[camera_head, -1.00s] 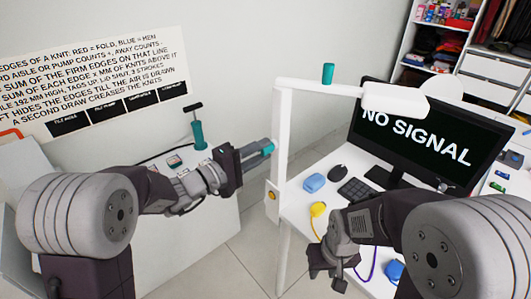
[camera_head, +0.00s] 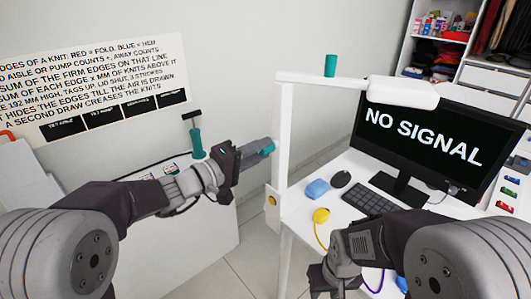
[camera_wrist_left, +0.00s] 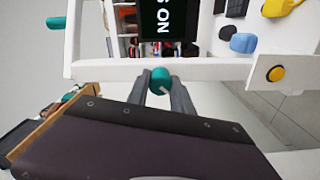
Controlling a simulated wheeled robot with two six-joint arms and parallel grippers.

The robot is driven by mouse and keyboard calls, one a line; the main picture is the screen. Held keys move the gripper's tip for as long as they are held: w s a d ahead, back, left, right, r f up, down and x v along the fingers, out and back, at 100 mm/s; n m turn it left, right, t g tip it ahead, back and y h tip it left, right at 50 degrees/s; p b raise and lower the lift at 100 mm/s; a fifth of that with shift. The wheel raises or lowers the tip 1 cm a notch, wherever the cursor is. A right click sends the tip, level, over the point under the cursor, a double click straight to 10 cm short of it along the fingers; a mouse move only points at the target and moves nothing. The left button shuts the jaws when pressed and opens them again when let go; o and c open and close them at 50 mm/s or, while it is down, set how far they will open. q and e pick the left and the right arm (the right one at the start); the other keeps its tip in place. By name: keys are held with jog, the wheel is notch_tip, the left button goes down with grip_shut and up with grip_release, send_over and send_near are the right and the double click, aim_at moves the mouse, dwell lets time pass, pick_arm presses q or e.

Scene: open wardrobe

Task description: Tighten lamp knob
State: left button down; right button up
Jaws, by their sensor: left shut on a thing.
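The white lamp has an upright post (camera_head: 283,150), a horizontal arm and a white head (camera_head: 403,93) reaching over the desk. One teal lamp knob (camera_head: 268,147) sits on the left side of the post. Another teal knob (camera_head: 330,66) stands on top of the arm. My left gripper (camera_head: 262,147) is shut on the side knob. In the left wrist view the knob (camera_wrist_left: 160,77) sits between the fingertips, against the post. My right gripper (camera_head: 322,280) hangs low by the desk's front edge, and I cannot tell its jaw state.
The white desk (camera_head: 300,207) holds a monitor (camera_head: 425,140), keyboard (camera_head: 368,201), black mouse (camera_head: 341,179), blue object (camera_head: 317,189) and yellow object (camera_head: 321,216). A teal pump (camera_head: 196,140) stands on the left table. Floor shows between the tables.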

pick_arm(q)
jog(key=shift+f+m+b, duration=0.15)
jog(key=shift+m+b, duration=0.95)
jog(key=shift+b, duration=0.95)
jog(key=shift+f+m+b, duration=0.1)
jog(key=shift+m+b, duration=1)
jog(key=shift+b, duration=0.95)
jog(key=shift+r+m+b, duration=0.1)
jog(key=shift+m+b, duration=1.5)
jog(key=shift+b, duration=0.9)
jog(key=c, duration=1)
grip_release()
jog(key=shift+r, duration=0.1)
jog(key=shift+c, duration=0.2)
jog(key=shift+c, duration=0.4)
